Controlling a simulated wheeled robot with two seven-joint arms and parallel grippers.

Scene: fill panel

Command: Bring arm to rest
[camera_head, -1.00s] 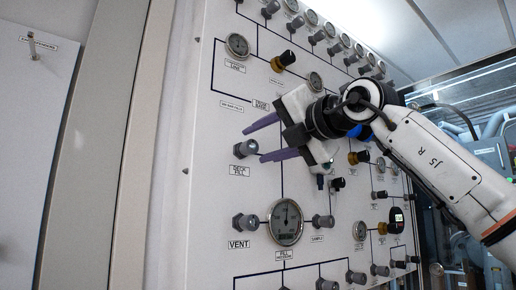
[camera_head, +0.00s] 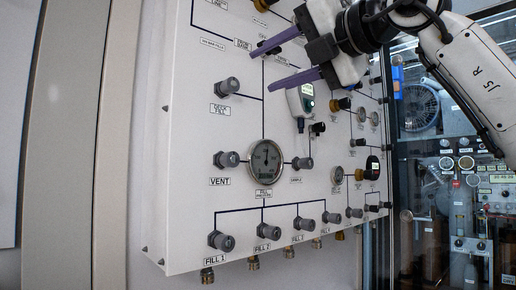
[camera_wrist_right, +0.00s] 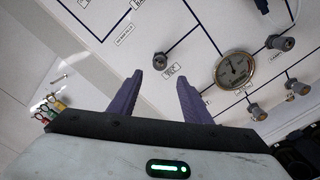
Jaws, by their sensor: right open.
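My right gripper (camera_head: 262,70) is open, with two purple fingers spread apart and nothing between them. It is in front of the upper part of the white fill panel (camera_head: 190,150), and its arm comes in from the upper right. In the right wrist view the open purple fingers (camera_wrist_right: 160,79) point toward the panel, with a grey knob (camera_wrist_right: 160,60) and a round gauge (camera_wrist_right: 234,70) beyond them. I cannot tell how far the fingers are from the panel surface. My left gripper is not in view.
The panel carries several grey knobs, such as the VENT knob (camera_head: 226,160), and a large gauge (camera_head: 265,162). A handheld device with a greenish screen (camera_head: 307,90) shows just below the gripper. Equipment racks (camera_head: 455,185) stand at the right. A bare wall (camera_head: 70,150) is at left.

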